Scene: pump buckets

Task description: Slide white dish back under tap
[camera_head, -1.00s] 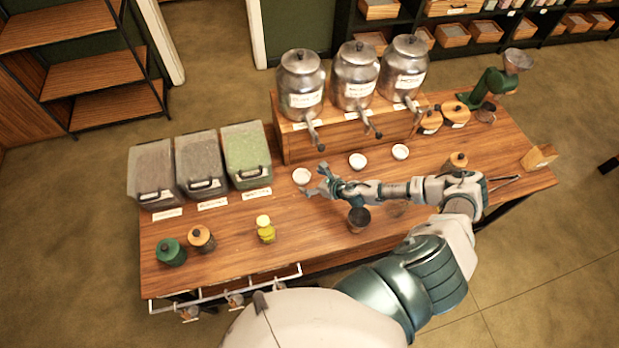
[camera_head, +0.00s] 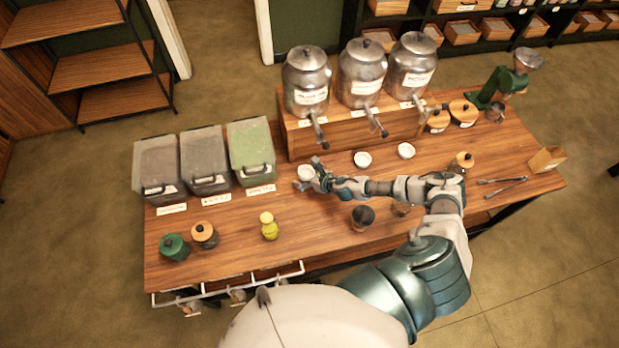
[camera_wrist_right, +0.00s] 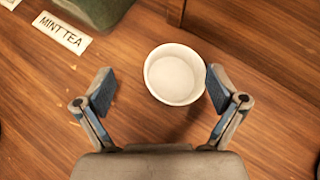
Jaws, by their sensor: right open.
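The white dish (camera_head: 304,172) is a small round bowl standing upright on the table, in front of the left urn and a little left of its tap (camera_head: 319,131). My right gripper (camera_head: 309,175) reaches in from the right and partly hides it. In the right wrist view the dish (camera_wrist_right: 174,76) lies at the fingertips of the open gripper (camera_wrist_right: 158,82), nearer the right finger. Whether that finger touches it I cannot tell. Two more white dishes, a middle one (camera_head: 363,159) and a right one (camera_head: 406,150), stand near the other taps. My left gripper is not in view.
The urns stand on a wooden riser (camera_head: 300,143) behind the dishes. A green bin (camera_head: 251,150) is to the left, with a MINT TEA label (camera_wrist_right: 62,33). A yellow bottle (camera_head: 268,226) and a dark cup (camera_head: 363,216) stand nearer the front.

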